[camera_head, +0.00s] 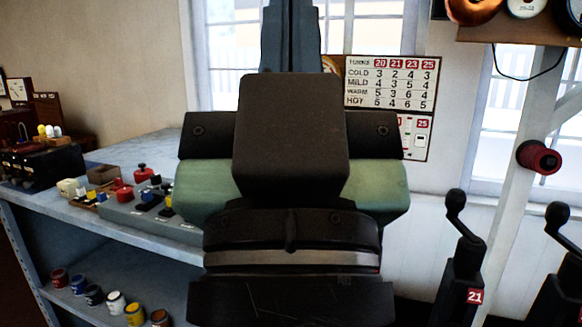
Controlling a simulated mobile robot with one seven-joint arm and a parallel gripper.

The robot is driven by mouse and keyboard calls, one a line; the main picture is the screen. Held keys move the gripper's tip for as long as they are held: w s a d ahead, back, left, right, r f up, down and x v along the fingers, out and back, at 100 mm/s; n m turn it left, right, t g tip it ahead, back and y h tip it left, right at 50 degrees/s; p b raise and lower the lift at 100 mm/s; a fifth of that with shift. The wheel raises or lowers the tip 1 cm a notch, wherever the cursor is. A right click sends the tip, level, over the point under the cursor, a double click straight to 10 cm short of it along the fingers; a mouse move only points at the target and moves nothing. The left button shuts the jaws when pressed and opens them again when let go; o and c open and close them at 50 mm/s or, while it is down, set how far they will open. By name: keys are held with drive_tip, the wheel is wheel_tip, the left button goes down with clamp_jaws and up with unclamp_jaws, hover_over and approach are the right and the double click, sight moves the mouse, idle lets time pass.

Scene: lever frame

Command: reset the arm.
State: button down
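My arm's dark and green end (290,140) fills the middle of the head view. A narrow blue-grey part rises above it at the top edge; separate fingertips cannot be made out, nor anything held. At the lower right stands a black lever or crank post (462,250) with a bent handle on top and a red plate reading 21. A second similar black post (560,260) stands at the right edge, partly cut off. No signal arm can be clearly identified, and my own arm hides the centre.
A grey bench (150,155) at left holds a panel with red, blue and yellow knobs (145,200). Paint tins (115,302) stand on its lower shelf. A wall chart (390,85) lists turns for 20, 21, 23 and 25. A red spool (540,157) sits on a white post.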

wheel_tip(320, 180, up, 18)
drive_tip(key=p, duration=1.5)
drive_tip(key=shift+p, duration=0.35)
